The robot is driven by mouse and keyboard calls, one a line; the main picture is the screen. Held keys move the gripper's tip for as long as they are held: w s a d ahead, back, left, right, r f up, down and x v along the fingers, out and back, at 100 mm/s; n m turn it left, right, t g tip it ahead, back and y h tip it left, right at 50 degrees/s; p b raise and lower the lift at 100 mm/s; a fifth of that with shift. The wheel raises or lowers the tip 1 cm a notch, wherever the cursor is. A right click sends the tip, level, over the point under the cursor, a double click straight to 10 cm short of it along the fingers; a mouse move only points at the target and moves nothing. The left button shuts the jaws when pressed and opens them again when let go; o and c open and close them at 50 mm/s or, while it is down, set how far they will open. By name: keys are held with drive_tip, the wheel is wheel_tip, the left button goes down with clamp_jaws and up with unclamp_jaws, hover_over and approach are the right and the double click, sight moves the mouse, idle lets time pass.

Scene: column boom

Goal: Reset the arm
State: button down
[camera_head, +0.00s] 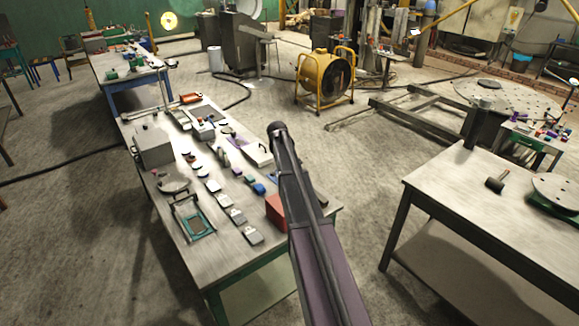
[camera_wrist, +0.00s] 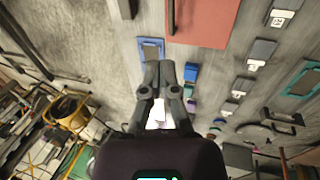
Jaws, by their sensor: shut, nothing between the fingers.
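My gripper (camera_wrist: 160,72) shows in the wrist view with its dark fingers together and no object held at the tips. A pale patch shows through the gap between the finger links, behind them. My arm (camera_head: 308,222) rises from the bottom of the head view and reaches over the right edge of the long workbench (camera_head: 226,269). The gripper itself cannot be made out in the head view. In the wrist view the workbench top and its items lie beyond the fingers. I cannot tell the exact height above the bench.
The bench carries a red box (camera_head: 276,212) beside my arm, a grey box (camera_head: 153,147), a green-framed item (camera_head: 192,219) and several small parts. A second table (camera_head: 455,205) with a mallet (camera_head: 495,184) stands right. A yellow fan (camera_head: 325,78) stands behind. Open floor separates the tables.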

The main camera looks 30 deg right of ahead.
idle(0.3)
drive_tip(key=s+a+f+y+b, duration=0.1)
drive_tip(key=s+a+f+b, duration=0.2)
drive_tip(key=s+a, duration=0.7)
drive_tip(key=s+a+f+m+y+b, duration=0.1)
drive_tip(key=s+a+f+b, duration=0.3)
drive_tip(key=s+a, duration=0.5)
drive_tip(key=s+a+f+y+b, duration=0.1)
drive_tip(key=s+a+f+b, duration=0.3)
drive_tip(key=s+a, duration=0.6)
drive_tip(key=shift+s+a+f+m+g, duration=0.3)
drive_tip(key=shift+a+f+m+g, duration=0.15)
drive_tip(key=shift+f, duration=0.1)
